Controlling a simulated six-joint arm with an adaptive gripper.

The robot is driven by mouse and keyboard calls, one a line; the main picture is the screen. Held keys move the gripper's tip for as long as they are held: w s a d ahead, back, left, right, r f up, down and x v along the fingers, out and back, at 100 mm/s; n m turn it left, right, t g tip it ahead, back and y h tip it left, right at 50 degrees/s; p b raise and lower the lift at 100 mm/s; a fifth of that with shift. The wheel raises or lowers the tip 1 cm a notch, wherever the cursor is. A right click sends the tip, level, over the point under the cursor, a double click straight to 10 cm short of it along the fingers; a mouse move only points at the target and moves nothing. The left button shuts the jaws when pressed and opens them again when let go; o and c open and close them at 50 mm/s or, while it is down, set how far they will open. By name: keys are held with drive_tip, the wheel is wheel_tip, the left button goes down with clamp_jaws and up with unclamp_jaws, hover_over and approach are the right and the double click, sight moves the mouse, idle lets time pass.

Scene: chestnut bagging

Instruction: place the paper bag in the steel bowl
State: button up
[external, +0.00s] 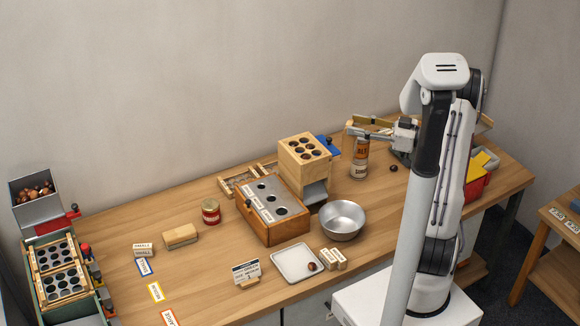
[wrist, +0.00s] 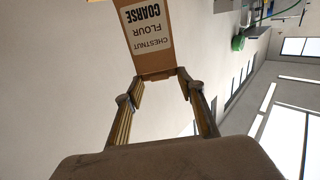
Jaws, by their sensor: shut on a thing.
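The paper bag (wrist: 145,35) is brown, with a white label reading chestnut flour, coarse. In the wrist view its lettering is upside down and its near end sits between my fingertips. My gripper (wrist: 155,76) is shut on that end, and the bag reaches away from the fingers. In the external view my gripper (external: 358,131) is raised above the table at the back right, pointing left; I cannot clearly make out the bag there. The steel bowl (external: 342,222) stands at the table's front middle, to the left of my arm and below my gripper. It looks empty.
A wooden block with holes (external: 305,158) and a wooden box (external: 268,226) are left of the bowl. A white tray (external: 297,276) lies in front. A red bin (external: 478,187) is behind my arm.

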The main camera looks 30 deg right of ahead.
drive_tip(key=s+a, duration=0.3)
drive_tip(key=s, duration=0.1)
wheel_tip(320, 180, down, 17)
drive_tip(key=shift+a+n+g+y, duration=0.15)
drive_tip(key=shift+n+g+y, duration=0.15)
drive_tip(key=shift+y, duration=0.1)
idle(0.8)
drive_tip(key=shift+w+f, duration=0.1)
drive_tip(key=shift+f, duration=0.15)
drive_tip(key=shift+f, duration=2.75)
drive_tip(key=shift+f, duration=0.1)
drive_tip(key=shift+f, duration=2)
drive_tip(key=shift+f, duration=0.15)
drive_tip(key=o, duration=1.6)
drive_tip(key=shift+c, duration=0.2)
